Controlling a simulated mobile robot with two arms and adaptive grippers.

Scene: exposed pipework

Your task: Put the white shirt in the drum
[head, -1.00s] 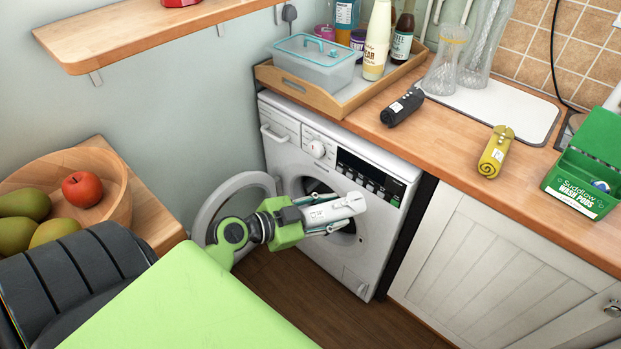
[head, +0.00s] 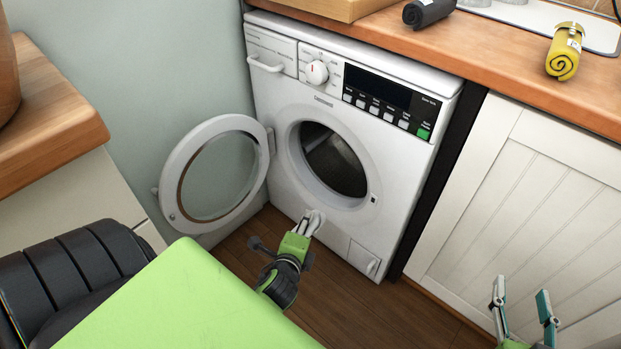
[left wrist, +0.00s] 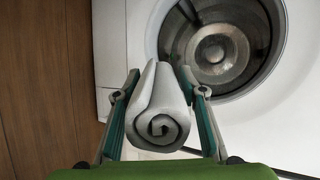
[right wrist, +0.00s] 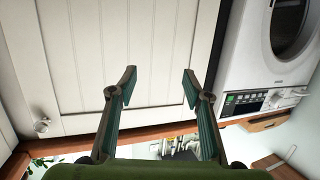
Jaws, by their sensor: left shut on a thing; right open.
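The white shirt (left wrist: 158,112) is a tight roll held between the fingers of my left gripper (left wrist: 160,82) in the left wrist view. In the head view my left gripper (head: 309,222) is in front of the washing machine, below the door opening, and the shirt is mostly hidden there. The drum (head: 336,163) is a dark round opening, and its metal inside (left wrist: 222,48) shows beyond the shirt. The shirt is outside it. My right gripper (head: 524,308) is open and empty before the white cupboard; it shows in the right wrist view (right wrist: 158,85) too.
The round door (head: 176,190) stands open to the left of the opening. A dark roll (head: 428,12) and a yellow roll (head: 565,52) lie on the wooden worktop (head: 480,55). White cupboard doors (head: 535,195) are to the right. The floor before the machine is clear.

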